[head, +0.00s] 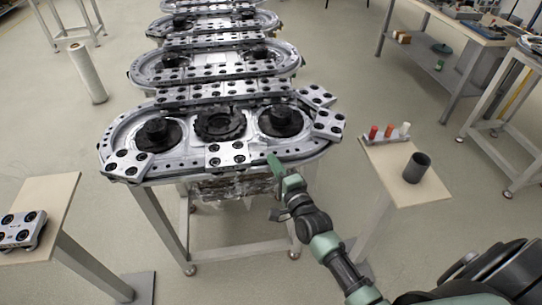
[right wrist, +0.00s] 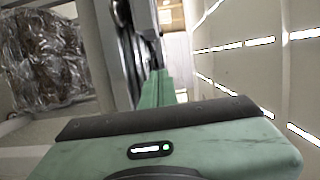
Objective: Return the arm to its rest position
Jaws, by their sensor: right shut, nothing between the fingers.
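My right arm comes up from the lower right in the head view. Its green gripper (head: 275,165) is shut and empty, close to the front edge of the ring track (head: 178,172). I cannot tell whether it touches the track. In the right wrist view the green fingers (right wrist: 168,88) are together with nothing between them, beside the track's edge. My left gripper is not in view.
A side stand (head: 430,190) at right holds a dark cup (head: 417,167) and a small rack (head: 390,138) with red and white pieces. Another stand (head: 62,195) at left holds a grey plate with black discs (head: 22,229). Open floor lies between the stands and track.

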